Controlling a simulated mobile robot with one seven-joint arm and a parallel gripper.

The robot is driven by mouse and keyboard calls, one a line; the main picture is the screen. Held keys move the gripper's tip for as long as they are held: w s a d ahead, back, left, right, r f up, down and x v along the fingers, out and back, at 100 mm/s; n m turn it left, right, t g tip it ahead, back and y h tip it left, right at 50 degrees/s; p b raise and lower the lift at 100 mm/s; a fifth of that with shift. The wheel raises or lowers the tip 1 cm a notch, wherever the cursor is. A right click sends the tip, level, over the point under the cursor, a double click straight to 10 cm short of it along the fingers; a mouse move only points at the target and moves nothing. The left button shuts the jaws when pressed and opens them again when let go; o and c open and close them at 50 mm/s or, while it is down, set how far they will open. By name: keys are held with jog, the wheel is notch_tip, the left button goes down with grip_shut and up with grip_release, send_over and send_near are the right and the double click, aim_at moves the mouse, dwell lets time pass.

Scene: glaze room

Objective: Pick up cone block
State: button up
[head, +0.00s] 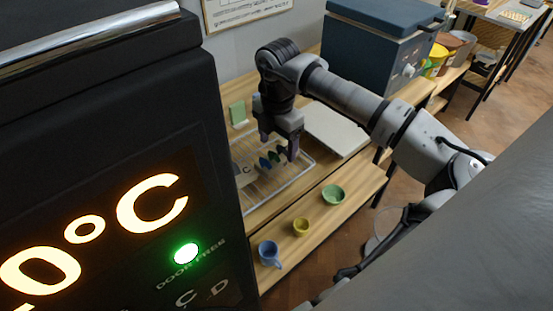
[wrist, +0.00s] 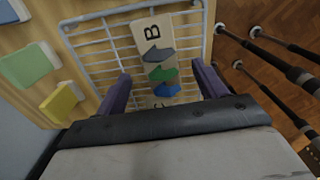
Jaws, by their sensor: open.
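The cone block is a cream bar with letters at its ends and grey, green and blue cones on it. In the wrist view the cone block (wrist: 164,36) lies on the white wire rack (wrist: 90,40), running away from me between my fingertips. In the head view the cone block (head: 246,180) is partly covered by the dark panel and my gripper. My gripper (head: 278,146) is above the rack, pointing down. In the wrist view my gripper (wrist: 162,75) is open, one purple finger on each side of the block, with visible gaps. Whether the fingertips are at block height I cannot tell.
A pale flat board (head: 335,128) lies right of the rack. A blue mug (head: 268,253), yellow cup (head: 300,227) and green bowl (head: 333,195) stand on the lower front shelf. A blue kiln (head: 375,50) stands behind. A dark display panel (head: 90,130) fills the left foreground. Green (wrist: 28,65) and yellow (wrist: 62,102) tiles are left of the rack.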

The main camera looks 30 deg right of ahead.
aim_at(277, 156)
notch_tip(277, 156, down, 4)
jog(key=shift+a+r+b, duration=0.1)
jog(key=shift+r+b, duration=0.05)
jog(key=shift+b, duration=0.3)
jog(key=c, duration=1.1)
jog(key=shift+r, duration=0.15)
